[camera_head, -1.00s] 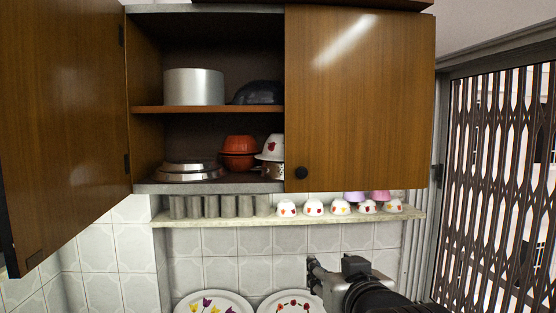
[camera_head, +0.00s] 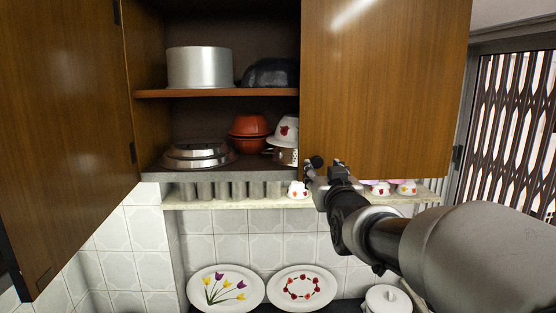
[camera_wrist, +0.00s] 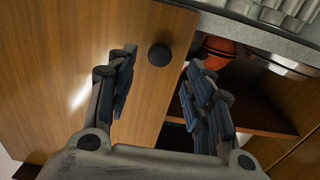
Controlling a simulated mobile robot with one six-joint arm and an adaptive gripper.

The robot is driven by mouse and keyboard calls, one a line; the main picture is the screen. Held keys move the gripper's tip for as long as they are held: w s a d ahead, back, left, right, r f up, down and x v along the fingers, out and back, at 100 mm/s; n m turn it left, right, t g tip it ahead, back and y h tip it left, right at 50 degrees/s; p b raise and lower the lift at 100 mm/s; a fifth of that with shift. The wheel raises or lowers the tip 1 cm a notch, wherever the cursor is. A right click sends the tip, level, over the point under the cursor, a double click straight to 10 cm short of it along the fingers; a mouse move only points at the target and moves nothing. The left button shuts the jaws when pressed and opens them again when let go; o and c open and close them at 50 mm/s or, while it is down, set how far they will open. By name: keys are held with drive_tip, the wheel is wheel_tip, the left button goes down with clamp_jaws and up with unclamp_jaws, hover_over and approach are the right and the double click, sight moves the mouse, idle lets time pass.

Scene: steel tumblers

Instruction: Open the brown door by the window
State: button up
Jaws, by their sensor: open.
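The brown door by the window (camera_head: 385,90) is the right door of the wall cabinet. It is shut across the right half, and its left edge borders the open compartment. Its round black knob (camera_head: 317,162) sits at the lower left corner. In the wrist view the knob (camera_wrist: 159,55) lies ahead of the fingertips and between their lines, nearer the left finger. My gripper (camera_head: 318,176) is open and empty, just below and beside the knob in the head view. In the wrist view my gripper (camera_wrist: 163,80) has its right finger over the open compartment. No contact with the knob shows.
The left cabinet door (camera_head: 65,120) stands wide open. Inside are a steel pot (camera_head: 198,68) and red bowls (camera_head: 249,133). Below, a narrow shelf (camera_head: 230,202) holds steel tumblers and small cups. The barred window (camera_head: 515,130) is at right.

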sight(317, 163)
drive_tip(key=w+p, duration=0.1)
drive_tip(key=w, duration=0.5)
drive_tip(key=shift+w, duration=0.15)
clamp_jaws()
idle(0.4)
